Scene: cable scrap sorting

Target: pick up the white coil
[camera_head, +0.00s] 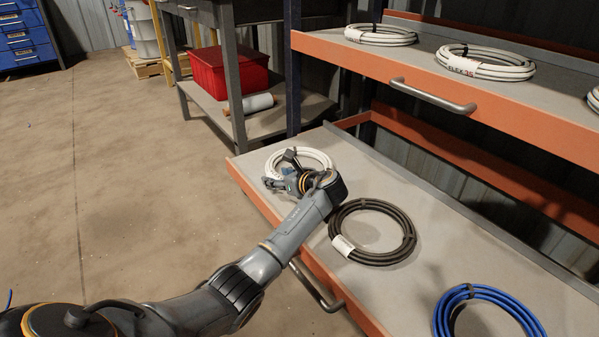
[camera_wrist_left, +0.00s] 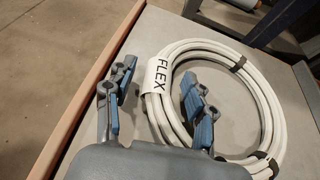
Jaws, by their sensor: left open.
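The white coil (camera_head: 317,156) lies flat at the far left end of the lower shelf (camera_head: 450,235). In the left wrist view the white coil (camera_wrist_left: 267,103) has black ties and a white label reading FLEX. My left gripper (camera_head: 281,178) is over the near left side of this coil and hides part of it. In the left wrist view my left gripper (camera_wrist_left: 160,95) is open. One finger is outside the ring and the other is over its inside, with the labelled strand between them. I cannot tell how far the fingertips are above the shelf. My right gripper is not in view.
A black coil (camera_head: 409,241) and a blue coil (camera_head: 517,307) lie farther right on the same shelf. Other white coils (camera_head: 487,68) lie on the upper shelf, whose orange edge (camera_head: 340,48) overhangs. A red bin (camera_head: 230,73) stands behind.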

